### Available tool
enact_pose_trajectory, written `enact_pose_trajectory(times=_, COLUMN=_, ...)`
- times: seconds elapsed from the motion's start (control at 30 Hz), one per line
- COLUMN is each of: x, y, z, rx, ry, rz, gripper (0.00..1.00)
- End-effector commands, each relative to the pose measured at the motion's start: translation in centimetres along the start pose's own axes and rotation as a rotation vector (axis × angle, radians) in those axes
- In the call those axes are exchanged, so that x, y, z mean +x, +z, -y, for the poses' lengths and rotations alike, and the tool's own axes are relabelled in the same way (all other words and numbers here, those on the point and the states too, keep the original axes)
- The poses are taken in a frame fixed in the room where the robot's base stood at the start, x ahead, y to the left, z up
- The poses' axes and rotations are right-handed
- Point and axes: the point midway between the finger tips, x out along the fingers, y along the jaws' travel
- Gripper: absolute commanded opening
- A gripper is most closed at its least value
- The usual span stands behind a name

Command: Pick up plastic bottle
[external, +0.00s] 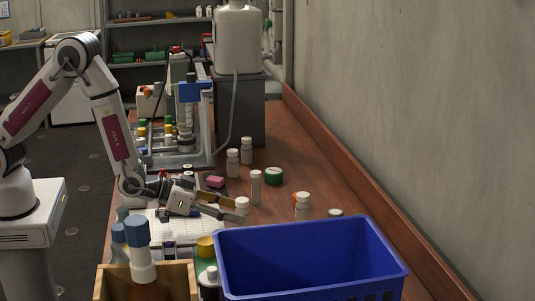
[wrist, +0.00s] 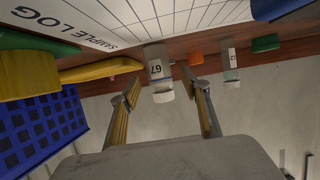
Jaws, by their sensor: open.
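My gripper (external: 236,207) is open, low over the bench and pointing right. In the external view, a small white-capped plastic bottle (external: 242,203) stands by its fingertips, partly hidden by a finger. In the wrist view my gripper (wrist: 165,82) has its two fingers spread, one on each side of a clear bottle with a white cap and a label reading 67 (wrist: 157,68). I cannot tell whether the fingers touch it. Other white-capped bottles (external: 256,187) and (external: 302,205) stand upright farther right. A second labelled bottle (wrist: 232,65) shows in the wrist view.
A blue crate (external: 310,240) stands at the front right; its side shows in the wrist view (wrist: 40,128). A wooden box with bottles (external: 108,281) is at the front left. A printed sheet (external: 165,228) lies under the arm. A green lid (external: 274,176) sits behind. A wall borders the right.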

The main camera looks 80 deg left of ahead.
Motion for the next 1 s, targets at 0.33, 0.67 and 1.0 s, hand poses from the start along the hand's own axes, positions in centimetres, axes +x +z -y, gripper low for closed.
enact_pose_trajectory(times=0.33, x=2.9, y=0.1, z=0.0, rx=0.001, ry=-0.001, rz=0.000, gripper=0.46)
enact_pose_trajectory(times=0.67, x=3.2, y=0.1, z=0.0, rx=0.001, ry=-0.001, rz=0.000, gripper=0.46)
enact_pose_trajectory(times=1.0, x=3.1, y=0.1, z=0.0, rx=0.001, ry=0.000, rz=0.000, gripper=0.28)
